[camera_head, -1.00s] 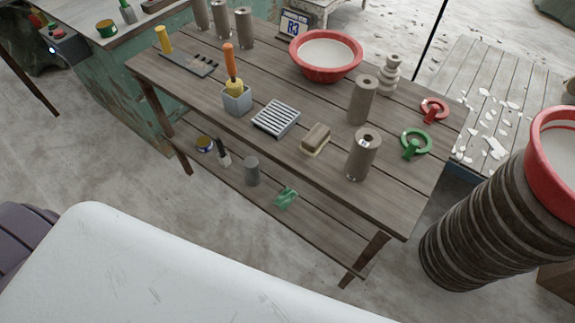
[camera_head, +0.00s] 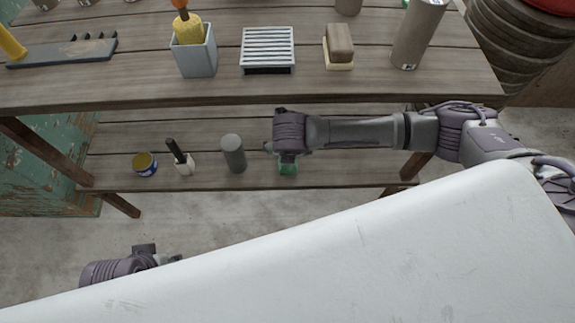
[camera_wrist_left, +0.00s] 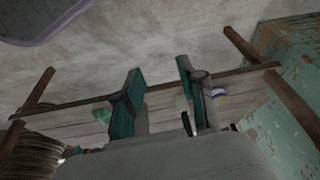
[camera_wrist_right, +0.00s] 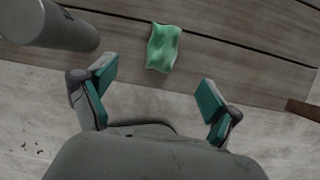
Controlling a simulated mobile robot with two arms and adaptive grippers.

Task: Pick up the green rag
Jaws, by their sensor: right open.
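The green rag (camera_wrist_right: 164,47) lies flat on the lower shelf in the right wrist view. It lies beyond and between the fingers of my right gripper (camera_wrist_right: 155,95), which is open and empty. In the head view the rag (camera_head: 288,169) is mostly hidden under my right gripper (camera_head: 285,150), with a green edge showing. In the left wrist view my left gripper (camera_wrist_left: 160,92) has its fingers apart with nothing held between them. A small patch of the rag (camera_wrist_left: 102,115) shows left of the fingers there.
A grey cylinder (camera_head: 233,153) stands on the lower shelf (camera_head: 210,181) close left of my right gripper. A dark-handled brush (camera_head: 181,158) and a blue and yellow tin (camera_head: 145,164) are farther left. The tabletop (camera_head: 130,85) overhangs the shelf.

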